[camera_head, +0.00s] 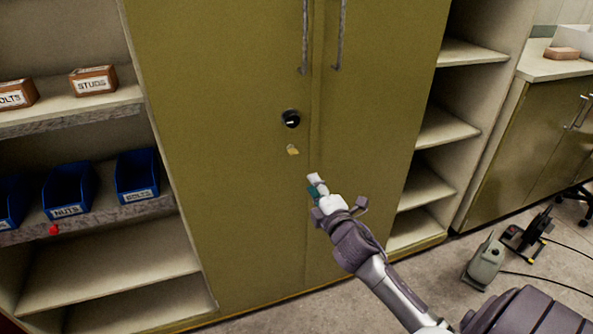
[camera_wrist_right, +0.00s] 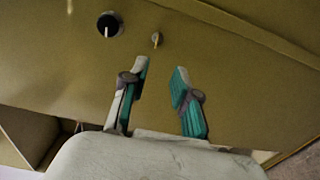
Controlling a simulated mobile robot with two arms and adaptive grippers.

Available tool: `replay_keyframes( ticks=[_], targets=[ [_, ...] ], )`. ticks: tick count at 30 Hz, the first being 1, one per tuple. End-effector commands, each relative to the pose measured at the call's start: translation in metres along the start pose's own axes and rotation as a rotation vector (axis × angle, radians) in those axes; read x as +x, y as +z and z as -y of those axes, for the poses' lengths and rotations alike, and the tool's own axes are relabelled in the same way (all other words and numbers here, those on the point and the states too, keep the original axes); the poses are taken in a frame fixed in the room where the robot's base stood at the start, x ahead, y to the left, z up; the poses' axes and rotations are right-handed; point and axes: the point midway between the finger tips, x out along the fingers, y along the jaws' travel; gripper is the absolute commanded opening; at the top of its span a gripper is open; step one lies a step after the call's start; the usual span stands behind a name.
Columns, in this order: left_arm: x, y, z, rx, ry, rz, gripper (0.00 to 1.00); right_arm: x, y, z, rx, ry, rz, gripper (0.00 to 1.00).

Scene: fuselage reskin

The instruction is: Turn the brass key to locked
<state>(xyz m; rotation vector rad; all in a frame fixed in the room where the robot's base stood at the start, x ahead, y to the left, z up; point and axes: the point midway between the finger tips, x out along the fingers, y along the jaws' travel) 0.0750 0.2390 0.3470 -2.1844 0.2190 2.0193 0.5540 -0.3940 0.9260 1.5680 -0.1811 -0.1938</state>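The small brass key (camera_head: 292,150) is on the left door of the olive-green cabinet (camera_head: 225,200), just below a round black dial (camera_head: 290,119) with a white mark. In the right wrist view the key (camera_wrist_right: 156,40) shows ahead of the fingertips, with the dial (camera_wrist_right: 108,25) to its left. The key is too small to tell its setting surely. My right gripper (camera_head: 315,182) is below and slightly right of the key in the head view. Its two teal-padded fingers (camera_wrist_right: 160,72) are apart with nothing between them. My left gripper is not in view.
Two long metal handles (camera_head: 304,40) hang on the cabinet doors above. Open shelves with blue bins (camera_head: 137,177) and small brown boxes (camera_head: 93,80) stand at the left. Empty shelves (camera_head: 445,128) are at the right. Grey equipment (camera_head: 484,263) with cables is on the floor at right.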

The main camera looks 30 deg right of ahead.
Motion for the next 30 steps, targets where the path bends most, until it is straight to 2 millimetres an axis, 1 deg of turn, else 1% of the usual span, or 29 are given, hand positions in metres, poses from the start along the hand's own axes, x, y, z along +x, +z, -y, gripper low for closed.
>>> replay_keyframes(
  ticks=[2, 5, 8, 11, 15, 21, 25, 30],
  targets=[
    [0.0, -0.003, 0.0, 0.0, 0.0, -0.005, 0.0, 0.003, 0.0, -0.007, -0.011, 0.016, 0.0, 0.29],
    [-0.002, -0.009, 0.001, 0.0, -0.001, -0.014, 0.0, 0.014, -0.001, -0.009, -0.01, 0.015, 0.0, 0.29],
    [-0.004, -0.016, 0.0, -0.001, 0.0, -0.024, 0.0, 0.032, 0.0, -0.01, -0.008, 0.015, 0.0, 0.29],
    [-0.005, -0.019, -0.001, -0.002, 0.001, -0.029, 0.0, 0.054, -0.001, -0.009, -0.006, 0.014, 0.0, 0.29],
    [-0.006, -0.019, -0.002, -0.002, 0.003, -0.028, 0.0, 0.084, -0.001, -0.009, -0.005, 0.013, 0.0, 0.29],
    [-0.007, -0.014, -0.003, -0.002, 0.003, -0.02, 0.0, 0.119, -0.001, -0.008, -0.004, 0.012, 0.0, 0.29],
    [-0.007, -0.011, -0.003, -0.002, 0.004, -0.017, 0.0, 0.131, -0.001, -0.007, -0.005, 0.011, -0.001, 0.29],
    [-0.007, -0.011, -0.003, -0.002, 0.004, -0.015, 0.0, 0.137, -0.001, -0.007, -0.006, 0.011, -0.002, 0.29]
  ],
)
